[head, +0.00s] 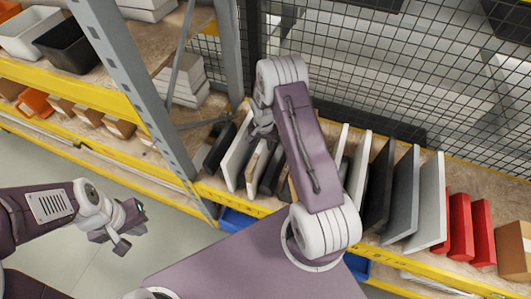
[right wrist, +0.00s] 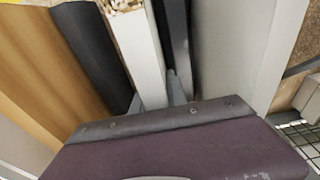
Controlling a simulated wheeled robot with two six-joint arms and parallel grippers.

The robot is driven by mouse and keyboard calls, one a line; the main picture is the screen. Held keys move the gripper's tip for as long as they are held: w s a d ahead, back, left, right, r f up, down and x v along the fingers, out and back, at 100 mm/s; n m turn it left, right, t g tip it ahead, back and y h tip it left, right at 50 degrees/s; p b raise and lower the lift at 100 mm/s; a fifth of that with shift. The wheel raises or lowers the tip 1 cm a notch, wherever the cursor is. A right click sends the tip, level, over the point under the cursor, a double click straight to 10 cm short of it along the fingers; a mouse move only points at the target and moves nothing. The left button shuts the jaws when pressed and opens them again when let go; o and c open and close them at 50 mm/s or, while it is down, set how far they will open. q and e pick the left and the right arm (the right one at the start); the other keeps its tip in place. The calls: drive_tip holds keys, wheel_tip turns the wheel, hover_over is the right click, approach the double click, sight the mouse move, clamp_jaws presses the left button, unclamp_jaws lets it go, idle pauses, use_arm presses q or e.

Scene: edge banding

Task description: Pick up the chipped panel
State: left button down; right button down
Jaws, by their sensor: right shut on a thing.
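The chipped panel (right wrist: 141,50) is a thin white board in the right wrist view. Its top end shows rough tan core. In the head view its tan, broken edge (head: 255,164) shows among the upright panels, left of my right arm. My right gripper (right wrist: 158,94) is shut on this panel, one grey finger on each side. In the head view my right gripper (head: 262,131) reaches down at the panel's top, partly hidden by my arm. My left gripper (head: 130,228) is open and empty over the floor at the left.
A dark panel and a larger white panel (head: 235,153) stand close on one side, dark and wood-coloured (right wrist: 45,62) panels on the other. Black, grey and red boards (head: 482,232) continue right. A grey upright (head: 140,85) and wire mesh (head: 400,90) bound the shelf.

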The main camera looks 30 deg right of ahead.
drive_tip(key=shift+w, duration=0.15)
drive_tip(key=shift+d+r, duration=0.1)
drive_tip(key=shift+r, duration=0.05)
wheel_tip(320, 180, up, 8)
drive_tip(key=shift+r+b, duration=0.15)
drive_tip(key=shift+b, duration=1)
drive_tip(key=shift+r, duration=0.75)
